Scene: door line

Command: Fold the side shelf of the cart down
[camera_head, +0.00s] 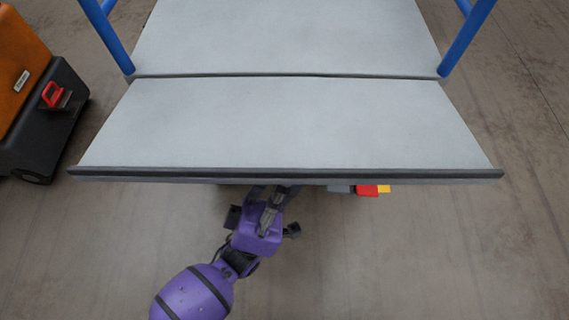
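The side shelf (290,125) of the cart is a light grey panel with a dark front edge. It is up and looks level with the cart's grey deck (290,38), with a narrow dark seam between them. My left gripper (277,196), on a purple arm, is at the shelf's front edge, left of its middle. Its fingertips are hidden under the shelf, so I cannot tell whether they are open or touch anything. A red and yellow part (368,191) pokes out under the front edge, right of the gripper. My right gripper is not in view.
Blue posts stand at the left (108,38) and right (466,40) of the deck, behind the shelf. An orange and black machine (40,105) with a red handle stands at the far left. The brown floor (430,255) in front and to the right is clear.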

